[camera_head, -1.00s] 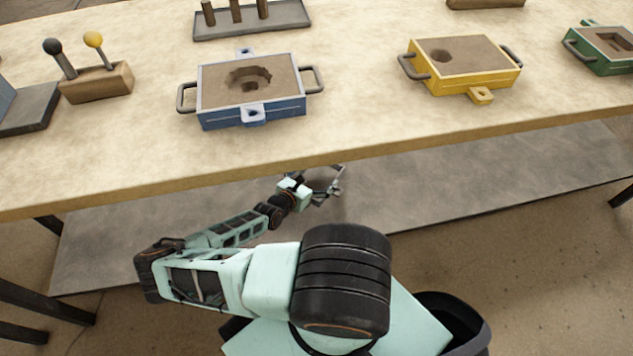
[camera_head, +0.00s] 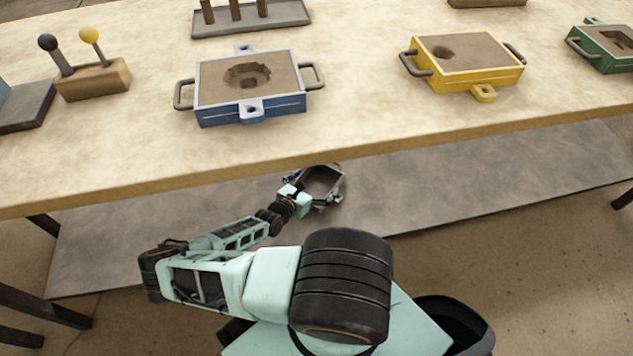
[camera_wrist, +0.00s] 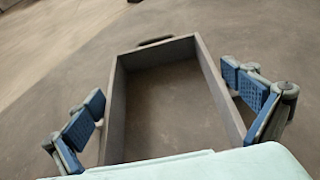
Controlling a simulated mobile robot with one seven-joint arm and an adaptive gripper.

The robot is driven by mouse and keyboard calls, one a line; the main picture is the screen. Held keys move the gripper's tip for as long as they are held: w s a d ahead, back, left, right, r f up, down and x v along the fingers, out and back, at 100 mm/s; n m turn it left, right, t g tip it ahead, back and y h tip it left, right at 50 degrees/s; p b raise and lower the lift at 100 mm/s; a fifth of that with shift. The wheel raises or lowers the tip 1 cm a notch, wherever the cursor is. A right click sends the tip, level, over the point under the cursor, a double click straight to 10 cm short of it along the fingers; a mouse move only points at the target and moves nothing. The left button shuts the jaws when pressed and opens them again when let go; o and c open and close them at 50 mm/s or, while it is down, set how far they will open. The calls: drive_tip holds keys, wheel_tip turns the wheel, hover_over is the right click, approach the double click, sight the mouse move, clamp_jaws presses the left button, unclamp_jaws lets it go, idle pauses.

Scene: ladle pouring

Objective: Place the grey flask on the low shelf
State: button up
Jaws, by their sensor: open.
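The grey flask (camera_head: 341,186) is an open rectangular frame on the grey low shelf (camera_head: 440,190), just under the table's front edge. In the wrist view the flask (camera_wrist: 222,92) appears to lie flat on the shelf surface, with a small handle at its far end. My gripper (camera_head: 306,190) is at the flask's near left end. In the wrist view my gripper (camera_wrist: 165,92) is open, with one blue-padded finger outside each long side. A gap shows at the left finger; contact at the right is unclear. The flask's near end is hidden by my gripper body.
The tabletop (camera_head: 350,120) overhangs the shelf close above my gripper. On it are a blue flask (camera_head: 250,108), a yellow flask (camera_head: 465,77), a green flask (camera_head: 603,58) and a block with two knobbed tools (camera_head: 92,82). The shelf is bare to the left and right.

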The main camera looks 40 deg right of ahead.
drive_tip(key=p+v, duration=0.3)
drive_tip(key=v, duration=0.8)
drive_tip(key=shift+a+r+p, duration=0.15)
drive_tip(key=shift+a+p, duration=0.1)
drive_tip(key=shift+p, duration=0.05)
drive_tip(key=shift+s+a, duration=0.2)
drive_tip(key=shift+a, duration=0.05)
